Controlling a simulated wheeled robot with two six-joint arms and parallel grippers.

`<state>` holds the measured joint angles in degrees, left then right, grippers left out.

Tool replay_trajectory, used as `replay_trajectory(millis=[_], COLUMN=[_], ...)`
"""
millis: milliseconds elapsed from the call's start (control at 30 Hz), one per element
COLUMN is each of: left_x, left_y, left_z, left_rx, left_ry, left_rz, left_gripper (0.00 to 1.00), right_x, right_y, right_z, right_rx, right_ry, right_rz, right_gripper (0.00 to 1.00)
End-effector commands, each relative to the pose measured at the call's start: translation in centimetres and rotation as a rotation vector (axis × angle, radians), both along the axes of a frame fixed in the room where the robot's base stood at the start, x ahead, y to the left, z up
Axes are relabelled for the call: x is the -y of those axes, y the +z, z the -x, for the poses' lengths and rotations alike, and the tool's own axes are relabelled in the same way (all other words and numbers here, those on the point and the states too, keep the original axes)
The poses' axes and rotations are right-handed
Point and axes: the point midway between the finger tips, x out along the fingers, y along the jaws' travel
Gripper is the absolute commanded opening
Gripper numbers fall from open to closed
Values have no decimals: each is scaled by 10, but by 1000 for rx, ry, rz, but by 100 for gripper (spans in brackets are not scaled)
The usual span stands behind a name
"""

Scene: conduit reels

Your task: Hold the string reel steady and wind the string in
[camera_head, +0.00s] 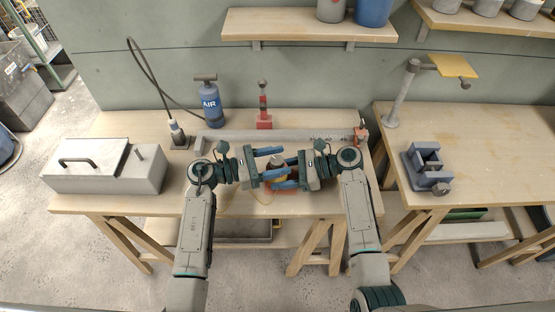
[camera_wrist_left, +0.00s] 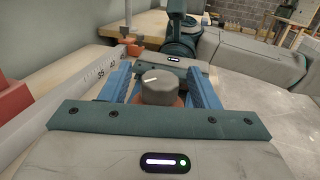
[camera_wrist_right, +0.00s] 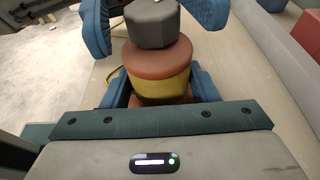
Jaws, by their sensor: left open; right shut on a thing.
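The string reel stands upright, with yellow string (camera_wrist_right: 160,88) wound between reddish flanges (camera_wrist_right: 157,58) and a dark grey knob (camera_wrist_right: 152,22) on top. In the head view its knob (camera_head: 277,160) shows between the grippers. My right gripper (camera_wrist_right: 160,90) is shut on the reel's body from the right, its blue fingers at either side. My left gripper (camera_wrist_left: 160,85) is open from the left, higher up, with one finger on each side of the knob (camera_wrist_left: 160,88) and gaps visible. A loose yellow string (camera_head: 229,208) runs over the bench's front. The reel's base is partly hidden.
A ruled grey rail (camera_head: 285,134) lies behind the reel. Behind it stand a blue air bottle (camera_head: 211,105) and a red-based tool (camera_head: 264,118). A grey lidded box (camera_head: 105,168) fills the left end. A blue vise (camera_head: 427,165) sits on the right bench.

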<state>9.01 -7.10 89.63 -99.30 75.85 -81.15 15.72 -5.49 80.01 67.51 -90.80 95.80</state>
Motion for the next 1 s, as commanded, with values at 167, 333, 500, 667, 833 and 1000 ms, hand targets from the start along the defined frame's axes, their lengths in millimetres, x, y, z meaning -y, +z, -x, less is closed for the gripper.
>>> replay_trajectory(millis=[167,333,500,667,833,1000], left_x=[4,4,4,4,4,4], left_y=[0,0,0,0,-1,-1], left_z=[-1,-1,-1,-1,-1,-2], left_rx=[0,-1,-1,-1,-1,-3], left_ry=[0,0,0,-2,-29,-106], left_rz=[1,0,0,0,-1,-2], left_gripper=[56,54,20,10,10,10], right_x=[0,0,0,0,0,0], right_y=[-1,-1,-1,-1,-1,-1], right_z=[0,0,0,0,0,0], right_rx=[-1,-1,-1,-1,-1,-1], right_ry=[0,0,0,0,0,0], right_rz=[1,1,1,1,1,1], right_gripper=[41,41,41,41,41,41])
